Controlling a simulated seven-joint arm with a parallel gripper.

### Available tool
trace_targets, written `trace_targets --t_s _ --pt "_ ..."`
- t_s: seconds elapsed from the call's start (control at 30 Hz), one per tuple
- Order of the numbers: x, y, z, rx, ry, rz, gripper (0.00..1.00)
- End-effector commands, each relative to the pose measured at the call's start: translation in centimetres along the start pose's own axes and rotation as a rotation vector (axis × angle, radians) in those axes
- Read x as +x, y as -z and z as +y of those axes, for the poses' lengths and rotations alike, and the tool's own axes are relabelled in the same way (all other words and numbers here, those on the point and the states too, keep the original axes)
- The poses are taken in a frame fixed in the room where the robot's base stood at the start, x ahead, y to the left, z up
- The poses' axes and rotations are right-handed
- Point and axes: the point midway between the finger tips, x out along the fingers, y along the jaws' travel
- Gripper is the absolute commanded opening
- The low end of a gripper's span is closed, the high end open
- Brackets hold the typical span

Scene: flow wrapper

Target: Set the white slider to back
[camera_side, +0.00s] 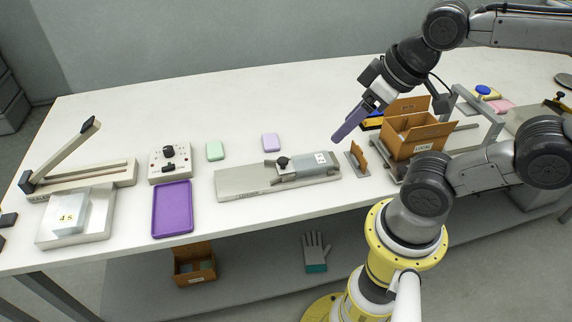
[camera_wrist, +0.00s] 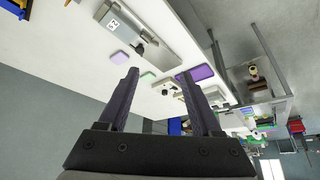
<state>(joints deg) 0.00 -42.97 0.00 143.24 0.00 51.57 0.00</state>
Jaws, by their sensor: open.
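A long pale metal base (camera_side: 240,182) lies mid-table in the side view. On its right part sits a light grey-white sliding block (camera_side: 312,168) with a dark round knob (camera_side: 282,161) at its left end and a number label on top. This looks like the white slider; no other clear slider shows. In the wrist view the labelled block (camera_wrist: 118,20) and its knob (camera_wrist: 139,47) are at the top. My gripper (camera_side: 345,132) is above the table, up and right of the block, apart from it. Its purple-grey fingers (camera_wrist: 160,75) are spread with nothing between them.
An open cardboard box (camera_side: 415,137) and small brown upright piece (camera_side: 357,158) stand right. The back middle table is clear.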

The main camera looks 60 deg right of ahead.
Motion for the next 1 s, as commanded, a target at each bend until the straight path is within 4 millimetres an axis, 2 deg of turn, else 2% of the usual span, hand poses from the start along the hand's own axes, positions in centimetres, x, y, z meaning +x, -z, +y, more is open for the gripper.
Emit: trace_targets --t_s 0.2,0.37,0.47,0.63,0.83,1.0 --pt "0.0 0.0 0.0 -0.018 0.0 0.0 0.66" --pt "-0.3 0.3 0.0 -0.139 0.0 0.006 0.66" --pt "-0.8 1.6 0.0 -0.261 -0.002 0.011 0.66" --pt "-0.5 4.6 0.4 -0.463 0.001 -0.041 0.66" --pt "1.7 8.4 1.4 -0.655 0.027 -0.14 0.66" --pt "5.4 11.6 2.8 -0.783 0.078 -0.249 0.66"
